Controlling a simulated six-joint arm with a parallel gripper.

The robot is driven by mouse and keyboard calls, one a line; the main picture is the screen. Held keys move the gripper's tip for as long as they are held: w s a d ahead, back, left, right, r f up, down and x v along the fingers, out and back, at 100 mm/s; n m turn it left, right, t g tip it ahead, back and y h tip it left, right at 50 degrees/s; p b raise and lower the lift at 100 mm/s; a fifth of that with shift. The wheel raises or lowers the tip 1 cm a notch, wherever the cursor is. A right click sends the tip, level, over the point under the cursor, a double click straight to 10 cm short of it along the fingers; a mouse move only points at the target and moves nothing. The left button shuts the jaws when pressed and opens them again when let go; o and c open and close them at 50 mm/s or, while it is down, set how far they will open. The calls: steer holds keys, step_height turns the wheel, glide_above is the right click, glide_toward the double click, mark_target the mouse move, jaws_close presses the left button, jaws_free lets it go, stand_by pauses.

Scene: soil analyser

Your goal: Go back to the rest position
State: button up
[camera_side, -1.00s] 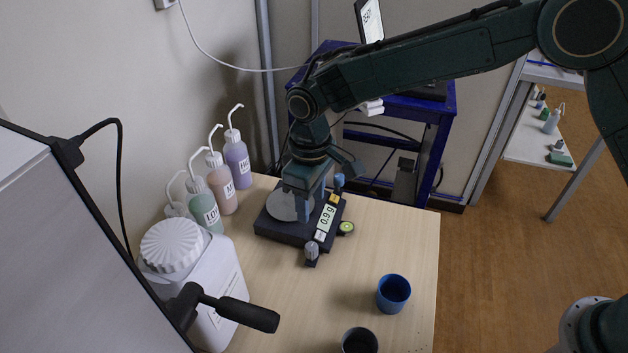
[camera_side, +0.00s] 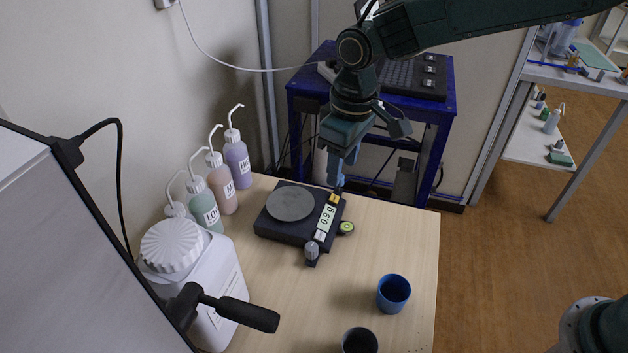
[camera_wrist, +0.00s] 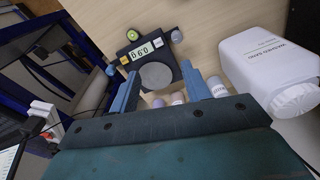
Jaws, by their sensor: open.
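My gripper (camera_side: 338,172) hangs in the air above the back right of the wooden table, behind and right of the black scale. It points down and holds nothing. In the wrist view its two blue fingers (camera_wrist: 160,92) stand wide apart, with the scale (camera_wrist: 148,65) beyond them. In the side view the scale (camera_side: 283,232) stands on the table, its round grey plate (camera_side: 289,204) bare. Its display reads about 0.9 g.
Several wash bottles (camera_side: 237,160) line the wall left of the scale. A large white jug (camera_side: 222,290) stands at the front left. A blue cup (camera_side: 393,293) and a dark cup (camera_side: 360,341) stand at the front right. A blue-framed cart (camera_side: 440,140) stands behind the table.

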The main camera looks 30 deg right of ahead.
steer(key=s+d+r+m+t, duration=0.2)
steer(key=s+d+r+m, duration=0.1)
steer(key=s+d+r, duration=0.85)
steer(key=s+d+m+t, duration=0.2)
steer(key=s+d+m, duration=0.1)
steer(key=s+d, duration=0.8)
steer(key=s, duration=0.4)
steer(key=shift+s+t, duration=0.15)
steer(key=shift+t, duration=0.25)
stand_by(0.6)
